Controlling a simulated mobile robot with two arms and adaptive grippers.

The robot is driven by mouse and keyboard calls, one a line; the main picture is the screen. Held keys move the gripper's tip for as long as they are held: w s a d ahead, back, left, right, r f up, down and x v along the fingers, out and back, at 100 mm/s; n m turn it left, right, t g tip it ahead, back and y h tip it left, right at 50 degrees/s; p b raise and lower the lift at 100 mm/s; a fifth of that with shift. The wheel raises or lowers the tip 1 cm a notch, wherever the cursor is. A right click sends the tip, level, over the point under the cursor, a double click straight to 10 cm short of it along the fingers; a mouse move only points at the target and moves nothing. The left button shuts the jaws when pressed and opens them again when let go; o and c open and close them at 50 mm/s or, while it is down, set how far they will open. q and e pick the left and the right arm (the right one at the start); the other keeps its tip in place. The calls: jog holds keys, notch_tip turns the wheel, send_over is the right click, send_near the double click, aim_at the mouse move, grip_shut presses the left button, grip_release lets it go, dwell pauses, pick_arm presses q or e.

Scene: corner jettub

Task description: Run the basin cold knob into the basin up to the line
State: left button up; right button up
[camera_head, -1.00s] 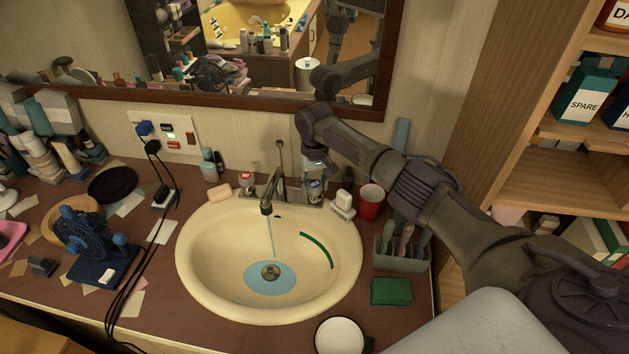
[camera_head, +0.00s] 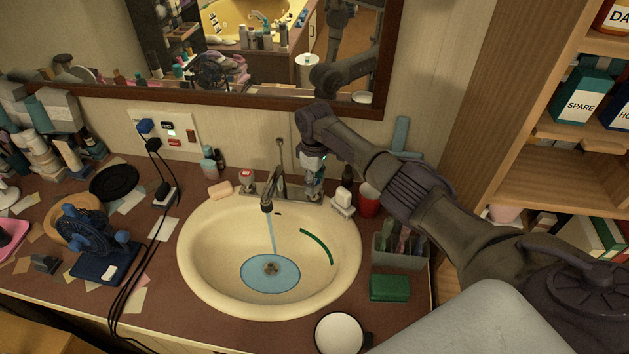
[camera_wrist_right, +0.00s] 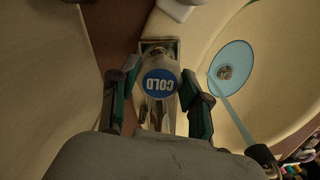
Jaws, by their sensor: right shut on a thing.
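The cream basin (camera_head: 205,275) is set in the counter, with a green line (camera_head: 318,246) on its inner right wall. A thin stream of water (camera_head: 270,232) falls from the faucet (camera_head: 268,200) into a small blue pool (camera_head: 258,278) around the drain, well below the line. My right gripper (camera_head: 314,182) is at the right side of the faucet. In the right wrist view, my right gripper (camera_wrist_right: 160,105) is shut on the cold knob (camera_wrist_right: 160,84), which has a blue COLD label. The hot knob (camera_head: 246,177) with a red mark stands at the faucet's left. My left gripper is not in view.
A soap bar (camera_head: 220,190) and a brush (camera_head: 342,203) flank the faucet. A red cup (camera_head: 368,200), a grey toothbrush holder (camera_head: 400,247) and a green sponge (camera_head: 389,287) are on the right. A fan (camera_head: 88,235) and black cords are on the left.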

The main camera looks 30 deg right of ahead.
aim_at(315, 181)
jog(key=shift+n, duration=0.3)
jog(key=o, duration=1.2)
jog(key=shift+c, duration=0.2)
notch_tip(315, 181, up, 12)
